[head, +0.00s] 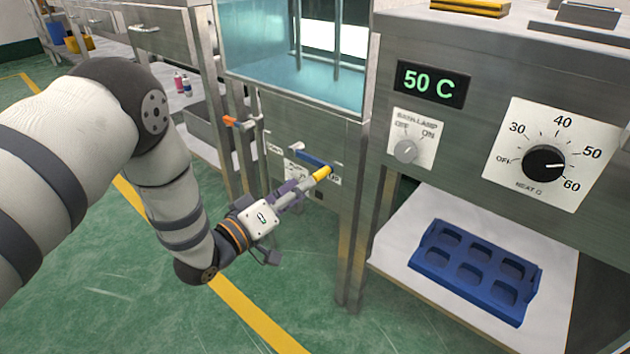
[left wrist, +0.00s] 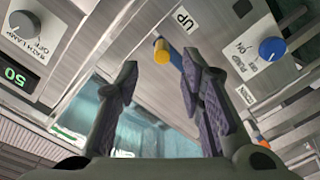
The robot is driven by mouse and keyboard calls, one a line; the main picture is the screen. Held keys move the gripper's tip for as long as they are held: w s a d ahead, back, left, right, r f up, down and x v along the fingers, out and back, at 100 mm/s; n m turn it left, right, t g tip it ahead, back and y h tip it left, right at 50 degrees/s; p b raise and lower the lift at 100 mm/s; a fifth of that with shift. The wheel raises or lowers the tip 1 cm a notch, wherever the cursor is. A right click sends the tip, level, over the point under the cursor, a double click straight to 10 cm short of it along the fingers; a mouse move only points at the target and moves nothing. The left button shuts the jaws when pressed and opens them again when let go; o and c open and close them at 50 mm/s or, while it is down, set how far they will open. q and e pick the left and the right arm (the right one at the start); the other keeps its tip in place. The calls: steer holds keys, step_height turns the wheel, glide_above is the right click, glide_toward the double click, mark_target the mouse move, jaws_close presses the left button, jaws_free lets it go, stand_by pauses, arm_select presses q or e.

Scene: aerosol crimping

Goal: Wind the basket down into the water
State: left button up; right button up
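The winding crank has a blue arm (head: 314,159) and a yellow handle (head: 321,173) on the tank's front panel. The handle is beside the UP label. My left gripper (head: 304,188) is at the handle. In the left wrist view, the left gripper (left wrist: 161,60) is open, its purple-padded fingers apart. The yellow handle (left wrist: 162,51) shows between the fingertips with a gap on each side. The glass tank (head: 265,45) holds bluish water, with thin upright rods in it. I cannot make out the basket. My right gripper is not in view.
An orange-handled lever (head: 230,121) sticks out left of the crank. A blue pump knob (left wrist: 272,48) is near it on the panel. Right of the tank are a 50 C display (head: 432,84), a lamp knob (head: 405,151) and a heat dial (head: 543,163). A blue tray (head: 476,278) lies below.

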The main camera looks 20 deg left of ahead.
mark_target(317, 173)
arm_select(q)
steer(key=x, duration=0.1)
steer(key=b+x, duration=0.1)
steer(key=x, duration=0.3)
steer(key=shift+w+d+f+b, duration=0.1)
steer(key=shift+w+f+b, duration=0.15)
steer(key=shift+b, duration=0.05)
steer(key=shift+w+d+r, duration=0.1)
steer(key=shift+w+r, duration=0.05)
steer(key=shift+w, duration=0.35)
jaws_close()
